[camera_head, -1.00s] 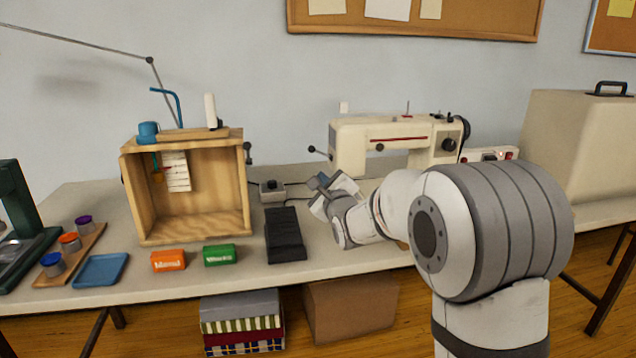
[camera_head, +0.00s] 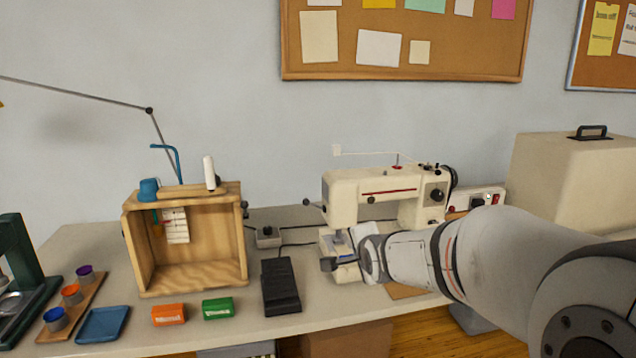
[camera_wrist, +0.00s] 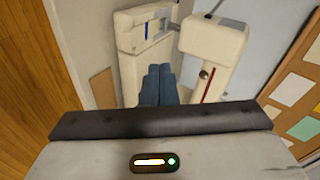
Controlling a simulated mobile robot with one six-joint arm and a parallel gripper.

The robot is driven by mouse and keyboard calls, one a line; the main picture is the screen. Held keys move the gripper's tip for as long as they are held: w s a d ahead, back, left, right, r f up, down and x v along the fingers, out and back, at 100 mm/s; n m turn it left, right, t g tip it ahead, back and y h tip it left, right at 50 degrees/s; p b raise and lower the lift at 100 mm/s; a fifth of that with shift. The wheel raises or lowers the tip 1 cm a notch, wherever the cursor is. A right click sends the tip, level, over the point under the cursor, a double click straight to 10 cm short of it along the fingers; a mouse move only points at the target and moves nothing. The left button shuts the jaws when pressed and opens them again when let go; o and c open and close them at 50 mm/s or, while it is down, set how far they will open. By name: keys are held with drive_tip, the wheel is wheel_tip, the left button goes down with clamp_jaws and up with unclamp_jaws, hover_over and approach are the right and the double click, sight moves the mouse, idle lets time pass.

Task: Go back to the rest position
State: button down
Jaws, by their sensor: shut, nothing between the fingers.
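My gripper (camera_head: 328,264) is in front of the sewing machine (camera_head: 350,200), near its needle end, above the table (camera_head: 215,333). Its fingers are together with nothing between them. In the wrist view the blue-grey fingers (camera_wrist: 158,86) are side by side, with the cream sewing machine (camera_wrist: 212,50) just beyond them. My arm reaches in from the right and hides part of the machine's base and the table. I cannot tell whether the gripper touches the machine.
A black pedal (camera_head: 281,286) lies left of my gripper. Orange (camera_head: 169,315) and green (camera_head: 217,308) boxes, a blue tray (camera_head: 103,325) and an open wooden box (camera_head: 188,278) stand further left. A large beige case (camera_head: 565,180) is at the right.

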drive_tip(key=s+d+r+n+g+p, duration=0.1)
drive_tip(key=s+d+n+g+p, duration=0.1)
drive_tip(key=s, duration=0.7)
drive_tip(key=s+d+r+n+g+h+p, duration=0.1)
drive_tip(key=s+d+r+n+g+p, duration=0.1)
drive_tip(key=s+n+g+p, duration=0.2)
drive_tip(key=s+d+r+n+g+p, duration=0.2)
drive_tip(key=s+n+p, duration=0.3)
drive_tip(key=s, duration=1.1)
drive_tip(key=n+g, duration=0.1)
drive_tip(key=n, duration=0.2)
drive_tip(key=shift+p, duration=0.35)
